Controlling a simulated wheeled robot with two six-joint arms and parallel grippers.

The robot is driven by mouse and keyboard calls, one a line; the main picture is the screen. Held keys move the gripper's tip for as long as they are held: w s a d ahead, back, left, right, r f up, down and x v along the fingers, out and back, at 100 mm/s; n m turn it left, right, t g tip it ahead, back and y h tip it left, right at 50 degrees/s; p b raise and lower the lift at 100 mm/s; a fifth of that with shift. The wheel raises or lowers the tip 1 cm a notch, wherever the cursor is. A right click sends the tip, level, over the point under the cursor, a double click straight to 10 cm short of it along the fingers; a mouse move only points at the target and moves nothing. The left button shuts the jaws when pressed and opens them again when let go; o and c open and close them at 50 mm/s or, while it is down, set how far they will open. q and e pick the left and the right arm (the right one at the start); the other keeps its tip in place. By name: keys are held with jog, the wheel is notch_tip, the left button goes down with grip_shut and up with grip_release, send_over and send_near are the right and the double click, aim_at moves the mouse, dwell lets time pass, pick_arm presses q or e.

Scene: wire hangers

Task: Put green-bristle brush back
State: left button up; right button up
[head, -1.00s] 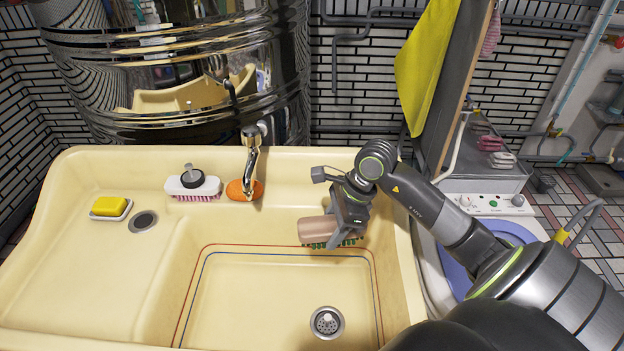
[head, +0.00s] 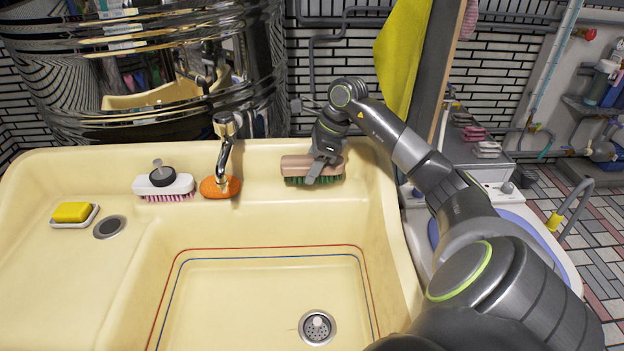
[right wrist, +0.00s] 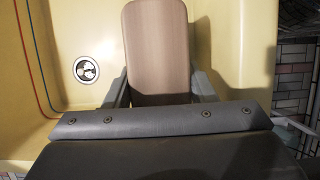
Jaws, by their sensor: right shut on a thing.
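The green-bristle brush (head: 297,167) has a brownish-pink back and sits at the sink's back ledge, to the right of the faucet, bristles down. My right gripper (head: 318,170) is shut on it from above. In the right wrist view the brush's smooth back (right wrist: 158,50) lies between the two grey fingers (right wrist: 160,88). I cannot tell whether the bristles touch the ledge. My left gripper is not in view.
The cream sink (head: 80,285) has a drain (head: 317,327) in its basin. On the back ledge are a pink-bristle brush (head: 180,187), an orange sponge (head: 220,187) and the faucet (head: 226,140). A yellow soap (head: 72,212) lies left. A yellow cloth (head: 402,60) hangs behind my arm.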

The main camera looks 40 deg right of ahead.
jog(key=shift+f, duration=2.15)
jog(key=shift+f, duration=0.1)
jog(key=o, duration=0.9)
jog(key=shift+o, duration=0.2)
jog(key=v, duration=1.2)
jog(key=shift+a+b, duration=0.1)
jog(key=shift+b, duration=0.3)
